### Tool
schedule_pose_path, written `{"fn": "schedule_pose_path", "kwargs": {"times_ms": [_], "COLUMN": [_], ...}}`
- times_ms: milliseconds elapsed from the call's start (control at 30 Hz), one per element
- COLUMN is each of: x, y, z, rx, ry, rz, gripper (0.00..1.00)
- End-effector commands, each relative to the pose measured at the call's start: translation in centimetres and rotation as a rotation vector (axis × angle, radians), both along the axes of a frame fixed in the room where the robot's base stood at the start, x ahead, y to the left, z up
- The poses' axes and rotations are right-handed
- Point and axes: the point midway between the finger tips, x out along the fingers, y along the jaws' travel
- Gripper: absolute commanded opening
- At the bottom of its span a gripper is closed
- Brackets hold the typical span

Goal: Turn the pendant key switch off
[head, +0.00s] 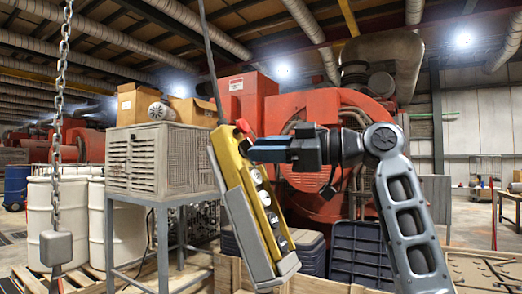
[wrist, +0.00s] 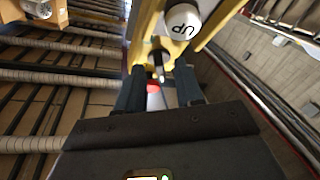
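The yellow pendant (head: 240,205) hangs tilted from a cable, with a column of round buttons on its face and a red knob (head: 242,126) at its top. In the wrist view the yellow pendant body (wrist: 146,28) carries a white button marked UP (wrist: 182,20). Below that button a small dark stem, apparently the key (wrist: 158,67), shows between my fingers. My gripper (head: 254,150) is at the pendant's upper end, pointing left. In the wrist view my gripper (wrist: 158,88) has its fingers apart on either side of the stem; contact is not visible. The key's turn position cannot be told.
A grey louvred box (head: 158,160) on a metal stand is left of the pendant, with cardboard boxes on top. A hanging chain (head: 62,90) is farther left. A large red engine (head: 320,110) and dark crates (head: 358,250) stand behind. A wooden crate edge (head: 228,270) lies below.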

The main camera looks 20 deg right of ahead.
Motion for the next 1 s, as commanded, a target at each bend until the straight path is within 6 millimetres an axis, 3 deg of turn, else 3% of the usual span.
{"fn": "schedule_pose_path", "kwargs": {"times_ms": [400, 1000], "x": [-4.0, -4.4], "y": [-4.6, -5.0], "z": [-0.1, 0.0], "rx": [-0.001, 0.0], "ry": [0.001, 0.0], "rz": [0.0, 0.001], "gripper": [0.36, 0.36]}}
